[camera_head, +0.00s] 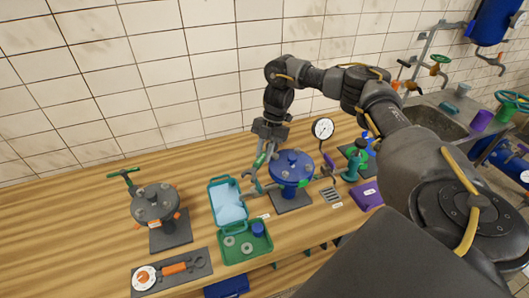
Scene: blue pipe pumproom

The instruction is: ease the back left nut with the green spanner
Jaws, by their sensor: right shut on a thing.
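My right arm reaches in from the right over the bench. My right gripper (266,148) points down and is shut on the green spanner (262,158), just left of the blue lidded vessel (291,167). The spanner hangs tilted, its lower end close to the vessel's left side; I cannot tell whether it touches. The vessel stands on a dark plate and has a domed lid with a knob. Its rim nuts are too small to make out, and the back left one cannot be picked out. My left gripper is not in view.
An open green case (245,243) holds rings and a blue cup. A dark tray (172,269) lies in front. A gauge (323,129) rises behind right. The wooden bench (60,235) is clear at far left.

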